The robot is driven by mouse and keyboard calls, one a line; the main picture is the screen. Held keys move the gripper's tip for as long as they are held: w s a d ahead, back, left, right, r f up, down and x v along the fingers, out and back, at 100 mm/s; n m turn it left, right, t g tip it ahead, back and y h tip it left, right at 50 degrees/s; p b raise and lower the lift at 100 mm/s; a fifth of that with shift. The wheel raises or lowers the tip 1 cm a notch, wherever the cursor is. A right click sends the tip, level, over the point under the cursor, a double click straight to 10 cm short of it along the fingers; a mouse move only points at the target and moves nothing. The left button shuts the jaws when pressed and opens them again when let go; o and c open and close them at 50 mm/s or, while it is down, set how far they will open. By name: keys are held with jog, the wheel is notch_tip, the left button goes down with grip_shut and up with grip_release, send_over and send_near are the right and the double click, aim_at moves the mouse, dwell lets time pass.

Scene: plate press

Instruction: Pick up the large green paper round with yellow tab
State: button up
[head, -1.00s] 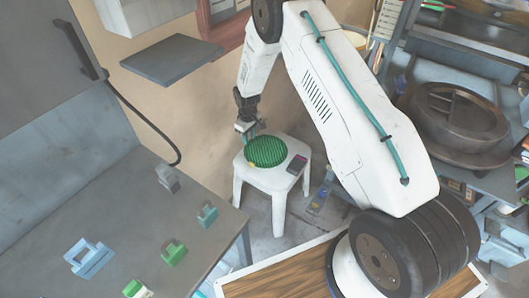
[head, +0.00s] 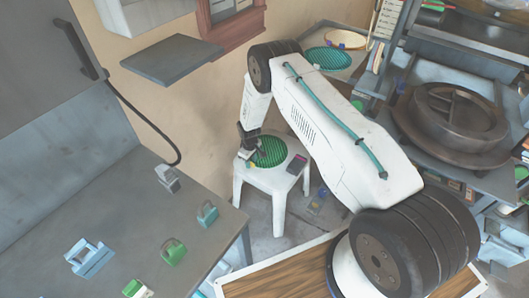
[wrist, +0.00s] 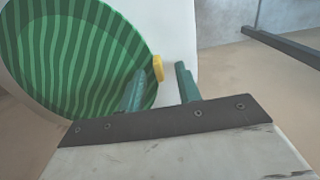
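The large green paper round (head: 271,152) has darker green stripes and lies on a white stool. In the wrist view the round (wrist: 75,55) fills the upper left, and its small yellow tab (wrist: 158,68) sticks out at its right edge. My gripper (wrist: 160,74) is open, with its two teal fingers apart. The yellow tab shows in the gap between the fingertips; I cannot tell whether it is within their reach. In the head view my gripper (head: 249,160) is at the left edge of the round and partly covers it.
The white stool (head: 258,178) also bears a small dark flat object (head: 297,163). A second green round (head: 329,60) lies on a surface farther back. A grey shelf (head: 172,60) juts from the wall.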

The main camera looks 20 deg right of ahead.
grip_shut()
jog(key=shift+r, duration=0.15)
